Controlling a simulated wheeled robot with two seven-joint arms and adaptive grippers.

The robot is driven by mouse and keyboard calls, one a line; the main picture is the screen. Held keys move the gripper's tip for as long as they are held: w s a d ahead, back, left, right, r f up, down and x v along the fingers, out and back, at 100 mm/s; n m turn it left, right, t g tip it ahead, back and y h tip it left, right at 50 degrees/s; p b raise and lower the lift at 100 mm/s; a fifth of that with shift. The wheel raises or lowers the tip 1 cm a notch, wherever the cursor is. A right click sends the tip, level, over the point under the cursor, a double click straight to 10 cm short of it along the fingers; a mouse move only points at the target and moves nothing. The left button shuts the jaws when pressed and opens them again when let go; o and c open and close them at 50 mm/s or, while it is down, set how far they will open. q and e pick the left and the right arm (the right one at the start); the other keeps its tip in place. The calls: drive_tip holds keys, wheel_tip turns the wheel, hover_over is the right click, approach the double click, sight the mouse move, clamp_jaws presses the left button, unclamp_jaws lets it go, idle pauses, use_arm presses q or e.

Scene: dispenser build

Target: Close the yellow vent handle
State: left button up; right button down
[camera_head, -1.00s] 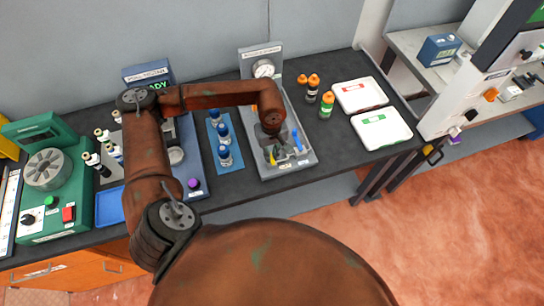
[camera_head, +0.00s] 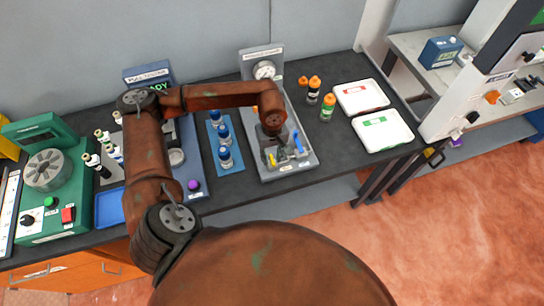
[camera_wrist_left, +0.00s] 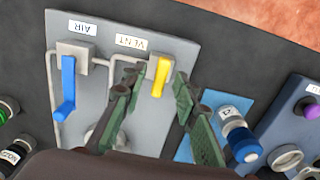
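The yellow vent handle (camera_wrist_left: 161,77) sits on a grey panel (camera_wrist_left: 180,20) beside the label VENT. It points down the picture in the left wrist view. My left gripper (camera_wrist_left: 160,90) is open, with one green finger on each side of the handle and gaps showing between them. I cannot tell whether a finger touches it. In the head view the yellow handle (camera_head: 272,159) shows just below my left gripper (camera_head: 277,148). A blue handle (camera_wrist_left: 67,85) by the label AIR stands to the left in the wrist view. My right gripper is not in view.
A gauge (camera_head: 264,70) stands at the panel's back. Blue-capped bottles (camera_head: 224,135) stand on a blue mat left of the panel. Orange-capped bottles (camera_head: 327,107) and two white trays (camera_head: 408,138) are on the right. A strip of bare dark bench lies between.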

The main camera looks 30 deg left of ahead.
sight(272, 159)
use_arm(q)
wheel_tip(272, 159, up, 12)
idle(0.6)
idle(0.4)
